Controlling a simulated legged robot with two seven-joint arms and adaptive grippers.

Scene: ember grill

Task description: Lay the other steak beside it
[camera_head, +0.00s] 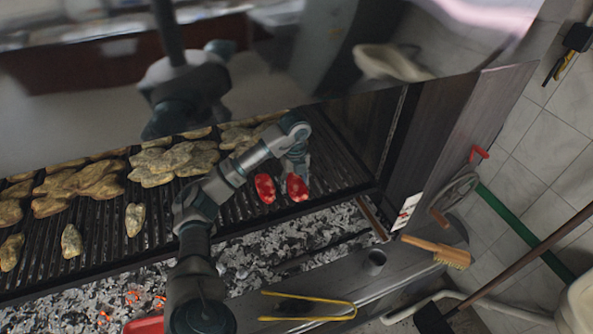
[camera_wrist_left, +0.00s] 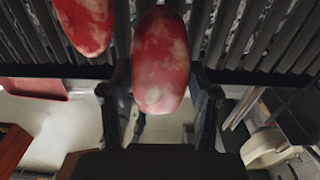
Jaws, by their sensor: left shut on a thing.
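Two raw red steaks show at the right end of the grill grate (camera_head: 338,165). One steak (camera_head: 265,188) lies on the bars near the front edge; it also shows at the upper left of the left wrist view (camera_wrist_left: 82,20). The other steak (camera_head: 297,188) is just to its right, with a narrow gap between. My left gripper (camera_head: 298,172) is shut on this right steak, which shows between the two fingers in the left wrist view (camera_wrist_left: 160,62). I cannot tell whether the held steak touches the bars. My right gripper is not in view.
Several browned pieces of meat (camera_head: 95,180) cover the left and middle of the grate. Glowing coals (camera_head: 120,300) lie in front. Grate right of the steaks is clear.

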